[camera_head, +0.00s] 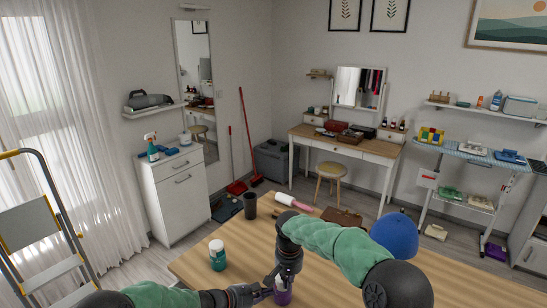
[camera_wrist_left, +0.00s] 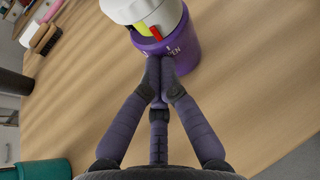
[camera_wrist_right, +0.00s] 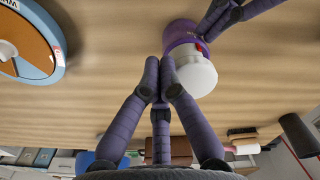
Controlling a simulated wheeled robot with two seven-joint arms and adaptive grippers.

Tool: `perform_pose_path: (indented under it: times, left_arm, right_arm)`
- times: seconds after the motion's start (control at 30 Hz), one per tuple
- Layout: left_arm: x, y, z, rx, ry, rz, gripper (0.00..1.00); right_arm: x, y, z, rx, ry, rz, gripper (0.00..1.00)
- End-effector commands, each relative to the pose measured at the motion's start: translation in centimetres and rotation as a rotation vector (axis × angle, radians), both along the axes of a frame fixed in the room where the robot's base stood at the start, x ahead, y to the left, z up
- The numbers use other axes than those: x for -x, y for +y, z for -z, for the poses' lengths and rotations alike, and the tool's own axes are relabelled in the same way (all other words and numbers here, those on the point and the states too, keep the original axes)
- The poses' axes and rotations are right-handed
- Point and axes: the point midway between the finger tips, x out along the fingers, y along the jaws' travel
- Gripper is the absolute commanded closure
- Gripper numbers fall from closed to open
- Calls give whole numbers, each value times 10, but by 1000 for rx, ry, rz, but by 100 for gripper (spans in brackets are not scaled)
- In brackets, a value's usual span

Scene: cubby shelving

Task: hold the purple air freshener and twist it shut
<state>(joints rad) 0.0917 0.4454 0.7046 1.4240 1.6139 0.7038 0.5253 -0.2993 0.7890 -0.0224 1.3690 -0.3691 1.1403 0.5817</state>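The purple air freshener (camera_head: 283,296) stands on the wooden table near its front edge, mostly hidden by my grippers in the head view. The left wrist view shows its purple base (camera_wrist_left: 184,58) with lettering including "OPEN", a white cap (camera_wrist_left: 142,10), and a red and yellow patch. My left gripper (camera_wrist_left: 160,68) has its fingertips together, close against the base; firm contact is unclear. My right gripper (camera_wrist_right: 160,75) also has its fingertips together, with nothing visible between them. It is beside the white cap (camera_wrist_right: 195,76), apparently not gripping it.
A teal jar (camera_head: 217,258), a dark cup (camera_head: 250,206), and a pink-and-white roller (camera_head: 292,202) stand or lie on the table. A blue cap (camera_head: 396,237) is beyond my right arm. A blue-rimmed orange disc (camera_wrist_right: 38,58) is near my right gripper. Bare tabletop lies between items.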

Motion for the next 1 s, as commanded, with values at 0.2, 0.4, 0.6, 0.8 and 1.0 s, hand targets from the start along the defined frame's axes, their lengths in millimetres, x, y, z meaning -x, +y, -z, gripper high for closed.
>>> perform_pose_path:
  times: [0.2,0.4,0.6,0.8,1.0]
  left_arm:
    - [0,0,0,0,0,0,100]
    - [0,0,0,0,0,0,100]
    - [0,0,0,0,0,0,100]
    - [0,0,0,0,0,0,100]
    - [0,0,0,0,0,0,100]
  right_arm:
    - [0,0,0,0,0,0,100]
    - [-1,0,0,0,0,1,100]
    - [-3,1,0,0,0,1,100]
    - [-5,2,0,0,0,1,100]
    - [-7,3,0,-1,0,1,100]
